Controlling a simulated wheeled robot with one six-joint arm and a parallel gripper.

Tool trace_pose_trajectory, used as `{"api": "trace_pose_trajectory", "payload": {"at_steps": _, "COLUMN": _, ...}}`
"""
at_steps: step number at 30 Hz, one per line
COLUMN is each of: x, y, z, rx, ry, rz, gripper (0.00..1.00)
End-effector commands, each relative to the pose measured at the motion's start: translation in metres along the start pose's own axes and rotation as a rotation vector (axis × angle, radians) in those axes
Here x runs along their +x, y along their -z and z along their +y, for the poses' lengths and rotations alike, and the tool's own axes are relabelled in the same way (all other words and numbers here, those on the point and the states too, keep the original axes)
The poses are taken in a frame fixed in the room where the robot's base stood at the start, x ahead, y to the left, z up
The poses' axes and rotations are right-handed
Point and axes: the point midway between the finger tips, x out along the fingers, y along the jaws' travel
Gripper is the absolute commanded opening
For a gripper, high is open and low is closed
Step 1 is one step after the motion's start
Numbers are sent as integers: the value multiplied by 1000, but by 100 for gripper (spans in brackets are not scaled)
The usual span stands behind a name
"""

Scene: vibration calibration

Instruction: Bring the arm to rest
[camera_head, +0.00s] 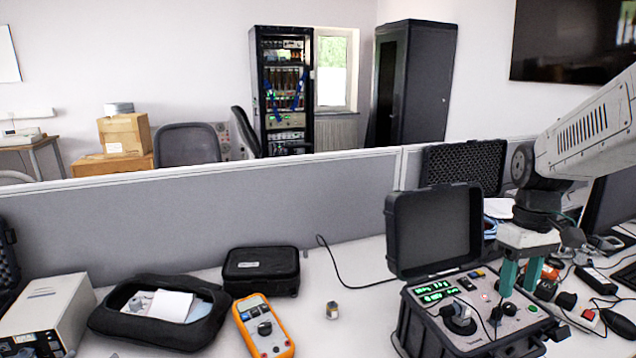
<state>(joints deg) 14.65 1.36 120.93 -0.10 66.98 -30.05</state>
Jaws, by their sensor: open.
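My arm (590,130) reaches in from the right edge of the view. My gripper (519,278) points down with two green fingers apart. It is over the right part of the open black instrument case (475,318), and its fingertips are close to the panel. I cannot tell whether they touch it. Nothing shows between the fingers. The case panel has lit green displays, a dark round piece with a cable, and knobs. The case lid (433,230) stands open at the back. A small metallic cylinder (332,310) stands on the table left of the case.
An orange multimeter (263,328), a black pouch (160,312), a black box (261,270) and a beige device (45,315) occupy the left of the table. Cables, plugs and a monitor crowd the right. A grey partition (200,215) runs behind. Table around the small cylinder is clear.

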Motion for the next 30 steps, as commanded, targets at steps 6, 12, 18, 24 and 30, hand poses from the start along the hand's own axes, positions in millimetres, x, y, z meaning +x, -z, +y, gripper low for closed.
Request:
{"api": "trace_pose_trajectory", "payload": {"at_steps": 6, "x": -12, "y": -74, "z": -72, "rx": 239, "ry": -28, "rz": 39, "gripper": 48}}
{"api": "trace_pose_trajectory", "payload": {"at_steps": 12, "x": -6, "y": -134, "z": -120, "rx": 351, "ry": -48, "rz": 107, "gripper": 48}}
{"api": "trace_pose_trajectory", "payload": {"at_steps": 18, "x": -1, "y": -169, "z": -147, "rx": 311, "ry": -67, "rz": 196, "gripper": 48}}
{"api": "trace_pose_trajectory", "payload": {"at_steps": 24, "x": -10, "y": -176, "z": -154, "rx": 275, "ry": -78, "rz": 262, "gripper": 48}}
{"api": "trace_pose_trajectory", "payload": {"at_steps": 30, "x": -11, "y": -176, "z": -155, "rx": 268, "ry": -79, "rz": 265, "gripper": 48}}
